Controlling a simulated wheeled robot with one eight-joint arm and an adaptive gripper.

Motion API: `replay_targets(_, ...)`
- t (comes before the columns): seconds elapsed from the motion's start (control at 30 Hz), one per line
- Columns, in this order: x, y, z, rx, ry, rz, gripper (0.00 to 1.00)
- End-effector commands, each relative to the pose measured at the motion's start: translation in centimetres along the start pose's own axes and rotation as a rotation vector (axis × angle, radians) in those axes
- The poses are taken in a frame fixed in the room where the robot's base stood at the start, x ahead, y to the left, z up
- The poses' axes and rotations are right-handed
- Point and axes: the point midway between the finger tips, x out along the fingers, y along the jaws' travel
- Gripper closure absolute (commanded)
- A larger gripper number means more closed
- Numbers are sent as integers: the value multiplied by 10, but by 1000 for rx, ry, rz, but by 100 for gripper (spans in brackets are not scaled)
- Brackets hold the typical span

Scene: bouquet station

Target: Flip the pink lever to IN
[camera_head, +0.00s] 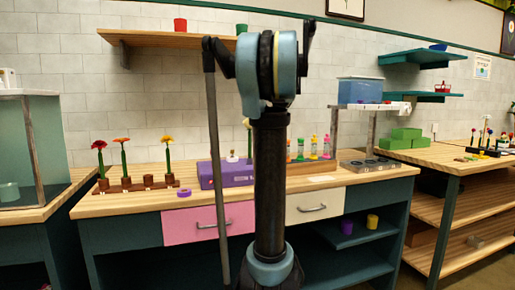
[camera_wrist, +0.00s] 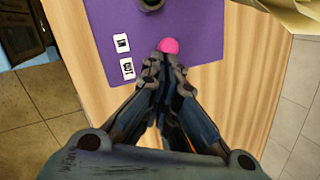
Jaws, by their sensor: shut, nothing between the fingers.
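The pink lever shows as a round pink knob (camera_wrist: 170,45) over a purple surface (camera_wrist: 205,30) in the wrist view. Its stem is hidden. A white IN label (camera_wrist: 121,43) and an OUT label (camera_wrist: 127,69) lie to its left. The knob appears about level with IN; its exact setting cannot be told. My gripper (camera_wrist: 164,68) is shut and empty, its fingertips just below the knob in the picture. Contact cannot be told. In the head view the purple box (camera_head: 232,175) stands on the bench, partly behind my arm; the gripper is not visible there.
A dark round object (camera_wrist: 150,4) sits at the wrist view's top edge. On the wooden bench, flowers stand in a wooden holder (camera_head: 137,184) left of the box. A purple ring (camera_head: 184,193) lies near the front edge. Several coloured bottles (camera_head: 313,148) stand to the right.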

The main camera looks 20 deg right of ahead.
Motion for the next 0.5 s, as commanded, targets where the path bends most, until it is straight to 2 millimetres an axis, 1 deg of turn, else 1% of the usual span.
replay_targets(0.1, -1, 0, -6, 7, 16, -8, 100)
replay_targets(0.33, -1, 0, -5, 6, 14, -7, 100)
replay_targets(0.5, 0, -1, -8, 7, 14, -6, 100)
